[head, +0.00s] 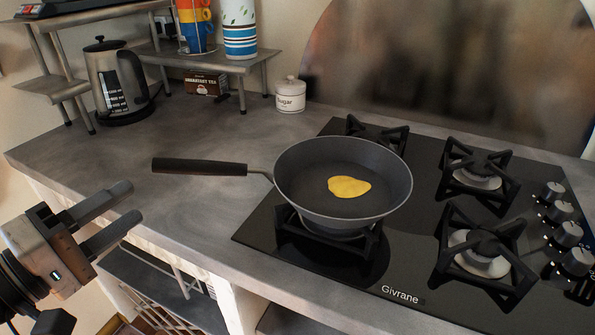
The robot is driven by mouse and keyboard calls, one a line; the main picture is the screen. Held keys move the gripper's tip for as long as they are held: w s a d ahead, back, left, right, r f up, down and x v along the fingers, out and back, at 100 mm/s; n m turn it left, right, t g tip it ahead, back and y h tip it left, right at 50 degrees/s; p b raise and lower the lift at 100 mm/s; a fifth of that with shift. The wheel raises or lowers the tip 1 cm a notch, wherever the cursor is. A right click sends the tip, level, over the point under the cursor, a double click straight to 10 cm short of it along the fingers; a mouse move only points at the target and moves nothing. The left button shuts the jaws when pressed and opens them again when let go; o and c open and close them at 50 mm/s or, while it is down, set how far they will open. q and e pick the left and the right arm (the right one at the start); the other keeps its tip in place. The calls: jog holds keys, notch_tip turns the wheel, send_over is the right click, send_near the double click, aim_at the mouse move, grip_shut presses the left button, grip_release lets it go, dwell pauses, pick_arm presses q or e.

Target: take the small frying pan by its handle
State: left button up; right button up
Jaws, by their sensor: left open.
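The small frying pan (300,170) sits on the front left burner of the hob, with a yellow piece of food (349,187) lying inside it. Its dark handle (199,167) points left and extends over the bare counter. My left gripper (134,203) is in the lower left, at the counter's front edge. Its two fingers are apart and empty, pointing up and right, below and left of the handle and not touching it. My right gripper is not in view.
The black gas hob (400,270) has several burner grates and knobs (568,234) at its right. A kettle (117,82), a sugar jar (290,96) and a metal shelf (213,60) stand at the back. The grey counter (190,127) around the handle is clear.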

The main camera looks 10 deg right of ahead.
aim_at(178, 171)
pick_arm(q)
jog(key=p+x, duration=0.1)
jog(key=x, duration=0.5)
jog(key=shift+w+d, duration=0.1)
jog(key=p+x, duration=0.1)
jog(key=x, duration=0.3)
jog(key=shift+w+d+r, duration=0.1)
jog(key=shift+w+d, duration=0.05)
jog(key=shift+w, duration=0.05)
jog(key=shift+w+d, duration=0.25)
grip_shut()
dwell(0.6)
jog(key=shift+r+p, duration=0.1)
jog(key=shift+p, duration=0.2)
